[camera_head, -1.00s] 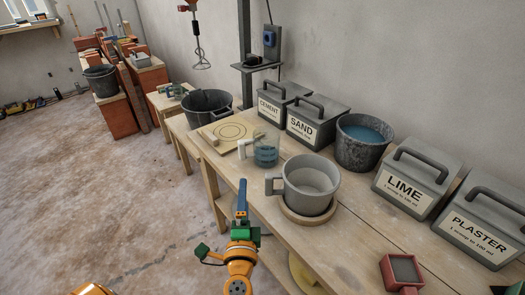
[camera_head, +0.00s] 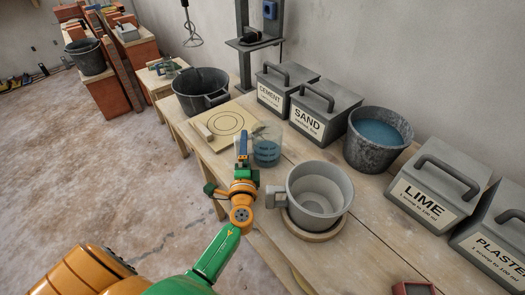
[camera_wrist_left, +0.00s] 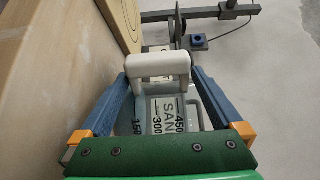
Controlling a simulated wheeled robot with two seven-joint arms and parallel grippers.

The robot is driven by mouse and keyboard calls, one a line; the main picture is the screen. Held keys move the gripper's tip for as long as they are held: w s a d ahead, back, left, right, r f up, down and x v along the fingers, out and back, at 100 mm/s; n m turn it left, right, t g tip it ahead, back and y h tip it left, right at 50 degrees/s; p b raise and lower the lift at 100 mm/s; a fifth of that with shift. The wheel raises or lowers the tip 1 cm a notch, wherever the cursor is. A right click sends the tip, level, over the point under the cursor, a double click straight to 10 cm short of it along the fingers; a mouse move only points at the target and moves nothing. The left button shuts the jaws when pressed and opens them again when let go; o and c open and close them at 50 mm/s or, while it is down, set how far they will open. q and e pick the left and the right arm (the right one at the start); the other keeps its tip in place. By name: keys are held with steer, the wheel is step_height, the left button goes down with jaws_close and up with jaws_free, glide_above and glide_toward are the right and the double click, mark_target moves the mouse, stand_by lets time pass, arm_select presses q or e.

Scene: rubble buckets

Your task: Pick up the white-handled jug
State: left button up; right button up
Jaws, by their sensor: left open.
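The white-handled jug (camera_head: 267,150) is a clear measuring jug with dark scale marks, standing upright on the bench. My left gripper (camera_head: 242,140) is at its left side and covers the handle in the head view. In the left wrist view, the white handle (camera_wrist_left: 158,66) lies between the two blue fingers of my open left gripper (camera_wrist_left: 161,76). The fingers are on either side of the handle with small gaps; I cannot tell whether either touches. The jug body (camera_wrist_left: 168,106) shows beyond and below the handle, with 300 and 450 marks. My right gripper is not in view.
A large grey mug (camera_head: 320,190) on a round wooden board stands right of the jug. A wooden board with circles (camera_head: 210,138) lies to the left. Behind are the SAND box (camera_head: 325,105), CEMENT box (camera_head: 285,85) and a water bucket (camera_head: 372,155). The LIME box (camera_head: 435,190) is right.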

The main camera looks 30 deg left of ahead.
mark_target(266, 136)
arm_select(q)
steer(key=x, duration=0.4)
steer(key=shift+f, duration=0.1)
steer(key=c, duration=1.4)
